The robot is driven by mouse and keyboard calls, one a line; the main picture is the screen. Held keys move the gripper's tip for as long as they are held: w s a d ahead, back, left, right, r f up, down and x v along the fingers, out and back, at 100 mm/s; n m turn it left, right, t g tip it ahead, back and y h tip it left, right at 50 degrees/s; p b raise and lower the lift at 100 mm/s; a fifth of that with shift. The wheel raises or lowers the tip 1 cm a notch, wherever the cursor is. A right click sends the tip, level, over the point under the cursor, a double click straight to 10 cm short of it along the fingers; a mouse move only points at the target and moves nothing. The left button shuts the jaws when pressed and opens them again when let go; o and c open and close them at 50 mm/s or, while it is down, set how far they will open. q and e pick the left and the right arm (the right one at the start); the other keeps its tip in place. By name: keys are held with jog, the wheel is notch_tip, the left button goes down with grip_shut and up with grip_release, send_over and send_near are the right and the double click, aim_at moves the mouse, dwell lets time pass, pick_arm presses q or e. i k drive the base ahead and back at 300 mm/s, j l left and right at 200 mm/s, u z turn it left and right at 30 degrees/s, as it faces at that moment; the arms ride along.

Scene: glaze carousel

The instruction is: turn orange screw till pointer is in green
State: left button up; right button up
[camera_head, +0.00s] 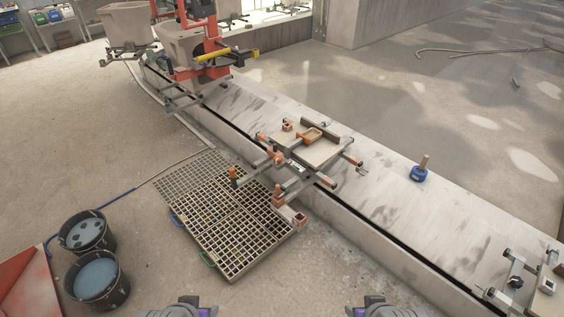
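A clamp fixture with a flat tan board (322,150) sits on the long concrete ledge in the middle of the head view. Several orange parts show on its bars, among them an upright orange knob (234,173) at its front left end and an orange piece (277,157) nearer the board. I cannot tell which is the screw to turn. A small pale plate (298,168) shows between the bars; a pointer or green zone is too small to make out. My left gripper (188,307) and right gripper (374,305) are at the bottom edge, well apart from the fixture, their fingers mostly cut off.
A floor grating (222,222) lies before the fixture. Two dark buckets of liquid (97,281) stand at the lower left. A blue-based object (419,172) stands on the ledge (400,210) at right. Another fixture (515,285) is at the lower right. Floor between my grippers and the ledge is clear.

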aim_at(277, 160)
jog(key=i+j+z, duration=0.15)
jog(key=i+z, duration=0.15)
jog(key=i, duration=0.3)
jog(key=i+j+z, duration=0.3)
jog(key=i, duration=0.25)
jog(key=i+j+z, duration=0.3)
jog(key=i+j, duration=0.15)
jog(key=i, duration=0.1)
